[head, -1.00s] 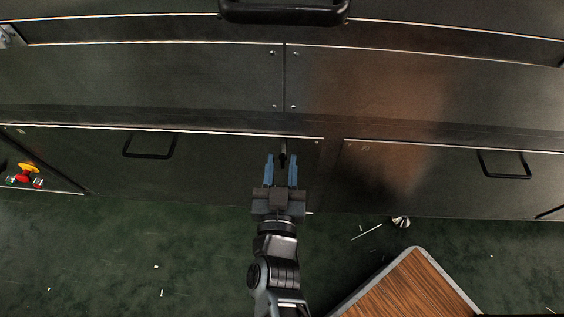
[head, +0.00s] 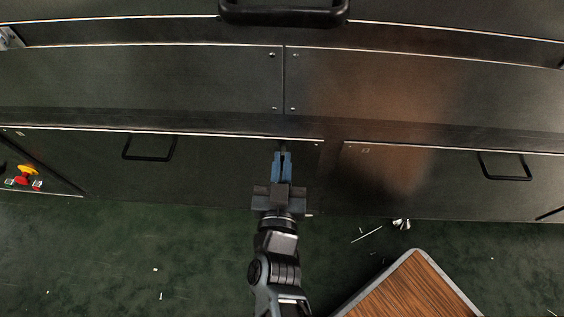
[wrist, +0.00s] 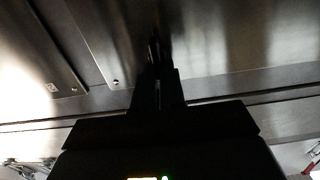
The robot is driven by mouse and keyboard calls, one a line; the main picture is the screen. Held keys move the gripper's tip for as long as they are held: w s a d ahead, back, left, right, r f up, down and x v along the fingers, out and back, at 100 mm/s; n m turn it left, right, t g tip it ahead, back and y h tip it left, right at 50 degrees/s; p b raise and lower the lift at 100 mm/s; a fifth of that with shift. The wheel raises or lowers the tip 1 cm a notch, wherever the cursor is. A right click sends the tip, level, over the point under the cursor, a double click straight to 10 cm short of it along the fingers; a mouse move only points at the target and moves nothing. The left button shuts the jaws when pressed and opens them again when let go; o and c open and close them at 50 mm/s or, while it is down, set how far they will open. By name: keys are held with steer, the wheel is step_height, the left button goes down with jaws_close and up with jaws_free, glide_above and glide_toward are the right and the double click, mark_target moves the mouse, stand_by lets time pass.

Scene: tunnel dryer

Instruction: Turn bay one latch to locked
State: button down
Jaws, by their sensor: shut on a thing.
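The bay one latch (head: 279,146) is a small dark handle at the right end of the left lower panel (head: 215,165) in the head view. Only its upper end shows above my fingers. My gripper (head: 281,157) has its blue fingers shut on the latch. In the wrist view the gripper (wrist: 156,72) is a dark silhouette, and the dark latch (wrist: 154,42) rises between and beyond the fingertips. The fingers hide the rest of the latch. I cannot tell its exact angle.
The left panel has a black pull handle (head: 149,147); the right panel has another (head: 505,165). A red and yellow emergency button (head: 27,172) is at the far left. A wood-topped table (head: 415,290) stands at the lower right. Green floor (head: 150,250) with small scraps is open at left.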

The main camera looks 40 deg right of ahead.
steer(key=shift+r+m, duration=0.1)
steer(key=shift+m, duration=0.2)
steer(key=m+p, duration=0.1)
steer(key=m, duration=0.3)
steer(key=m+p, duration=0.1)
steer(key=m, duration=0.2)
steer(key=shift+s+d+f+p, duration=0.25)
steer(key=shift+s+d+p, duration=0.1)
steer(key=shift+d, duration=0.05)
steer(key=shift+s+d+f+m+b, duration=0.1)
steer(key=shift+f+m+b, duration=0.15)
steer(key=shift+m, duration=1.45)
steer(key=shift+s+d+f+m+b, duration=0.1)
steer(key=shift+f+m+b, duration=0.2)
steer(key=shift+m, duration=1.4)
steer(key=shift+s+d+f+m+b, duration=0.1)
steer(key=shift+f+m+b, duration=0.15)
steer(key=shift+m, duration=1.45)
steer(key=c, duration=1.2)
jaws_free()
